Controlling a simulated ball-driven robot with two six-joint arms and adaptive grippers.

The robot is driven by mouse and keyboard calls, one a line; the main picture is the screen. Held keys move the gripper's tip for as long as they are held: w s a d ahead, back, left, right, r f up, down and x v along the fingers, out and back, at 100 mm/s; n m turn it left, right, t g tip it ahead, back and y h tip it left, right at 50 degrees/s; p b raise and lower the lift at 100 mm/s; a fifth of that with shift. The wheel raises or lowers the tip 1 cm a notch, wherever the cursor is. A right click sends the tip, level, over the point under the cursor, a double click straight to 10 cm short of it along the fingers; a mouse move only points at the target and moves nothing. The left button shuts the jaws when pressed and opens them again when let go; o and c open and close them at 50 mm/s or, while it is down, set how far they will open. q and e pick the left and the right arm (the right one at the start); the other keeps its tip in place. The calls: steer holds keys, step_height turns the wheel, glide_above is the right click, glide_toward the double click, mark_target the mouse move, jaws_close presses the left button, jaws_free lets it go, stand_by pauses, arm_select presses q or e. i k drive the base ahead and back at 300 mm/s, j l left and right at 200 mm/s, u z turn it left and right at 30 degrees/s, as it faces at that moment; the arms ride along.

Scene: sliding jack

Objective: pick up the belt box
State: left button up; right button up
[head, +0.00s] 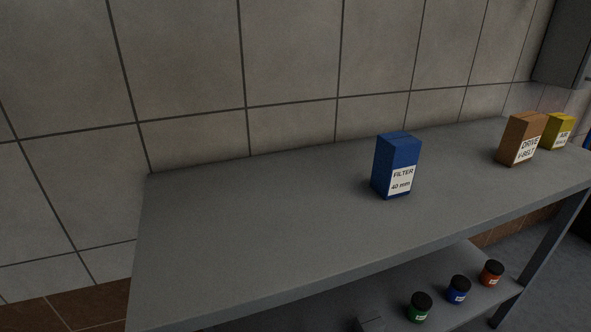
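The belt box (517,137) is a brown cardboard box with a white label reading "DRIVE V-BELT". It stands upright on the grey table top toward the right end. Its label faces the front. Neither of my grippers is in the head view.
A blue box (398,156) labelled "FILTER 40 mm" stands mid-table. A yellow box (560,131) stands just right of the belt box. The grey table (220,240) is clear on its left. Jars with green (419,307), blue (459,289) and orange (491,273) bodies stand on the lower shelf.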

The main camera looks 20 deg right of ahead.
mark_target(523, 133)
steer(key=z, duration=1.75)
